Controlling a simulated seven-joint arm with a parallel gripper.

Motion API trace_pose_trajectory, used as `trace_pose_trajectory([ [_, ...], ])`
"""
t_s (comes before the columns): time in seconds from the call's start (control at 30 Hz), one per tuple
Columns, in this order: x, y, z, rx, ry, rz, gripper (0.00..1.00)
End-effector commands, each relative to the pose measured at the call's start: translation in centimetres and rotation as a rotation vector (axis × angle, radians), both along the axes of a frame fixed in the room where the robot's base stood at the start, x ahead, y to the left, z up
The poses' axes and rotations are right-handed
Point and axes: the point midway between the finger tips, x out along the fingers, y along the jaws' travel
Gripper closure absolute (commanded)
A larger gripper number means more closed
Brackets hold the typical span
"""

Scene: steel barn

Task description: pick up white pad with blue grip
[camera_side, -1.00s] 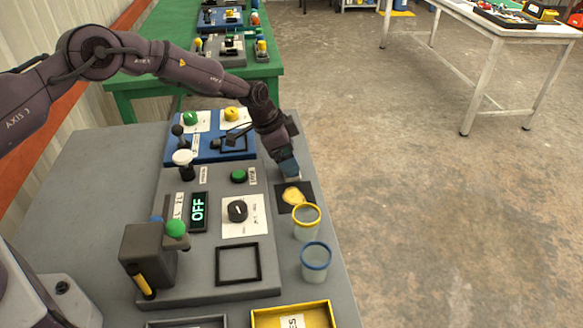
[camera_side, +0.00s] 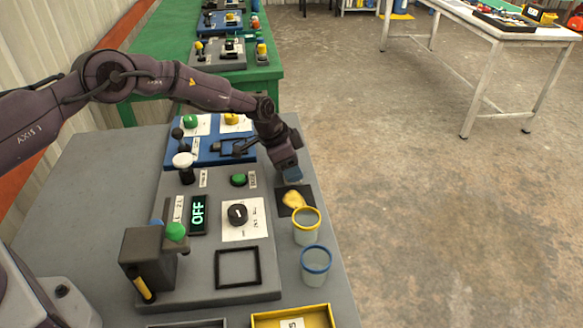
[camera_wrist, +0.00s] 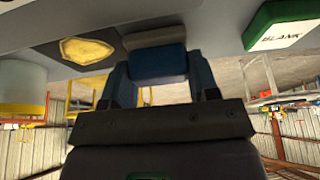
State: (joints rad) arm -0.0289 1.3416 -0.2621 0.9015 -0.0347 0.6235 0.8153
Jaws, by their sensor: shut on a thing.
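My gripper (camera_side: 289,168) is at the right edge of the grey bench, just behind the black square with a yellow patch (camera_side: 292,199). In the wrist view the fingers are closed on a blue grip (camera_wrist: 158,63), with a pale greyish pad (camera_wrist: 154,38) beyond it. In the side view only a little blue shows at the fingertips, and the pad is mostly hidden. I cannot tell whether the pad touches the bench. The yellow patch (camera_wrist: 85,50) also shows left of the pad in the wrist view.
A yellow-rimmed cup (camera_side: 306,226) and a blue-rimmed cup (camera_side: 315,265) stand in front of the black square. A grey panel (camera_side: 205,282) with a dial, an OFF display and a green button lies to the left. A blue panel (camera_side: 206,152) is behind.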

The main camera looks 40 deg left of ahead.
Motion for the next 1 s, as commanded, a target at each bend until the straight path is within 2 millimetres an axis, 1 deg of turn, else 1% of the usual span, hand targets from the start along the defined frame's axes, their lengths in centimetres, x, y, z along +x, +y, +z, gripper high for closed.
trace_pose_trajectory([
  [0.17,0.1,0.0,1.0,-0.001,-0.002,0.0,0.69],
  [0.27,0.1,0.0,2.3,-0.001,-0.002,0.0,0.69],
  [0.33,0.0,0.1,3.6,0.0,-0.003,0.0,0.69],
  [0.47,-1.8,0.3,5.5,0.0,0.0,-0.001,0.69],
  [0.5,-2.5,0.5,6.4,0.0,-0.003,0.0,0.69],
  [0.57,-3.6,0.7,7.6,0.001,-0.002,0.0,0.69],
  [0.6,-4.3,0.8,8.6,0.001,-0.004,0.001,0.69],
  [0.67,-5.5,1.0,9.7,0.001,-0.003,0.001,0.69],
  [0.8,-8.4,1.4,10.8,0.001,-0.002,0.001,0.69],
  [1.0,-11.6,1.9,12.1,0.001,-0.003,0.001,0.69],
])
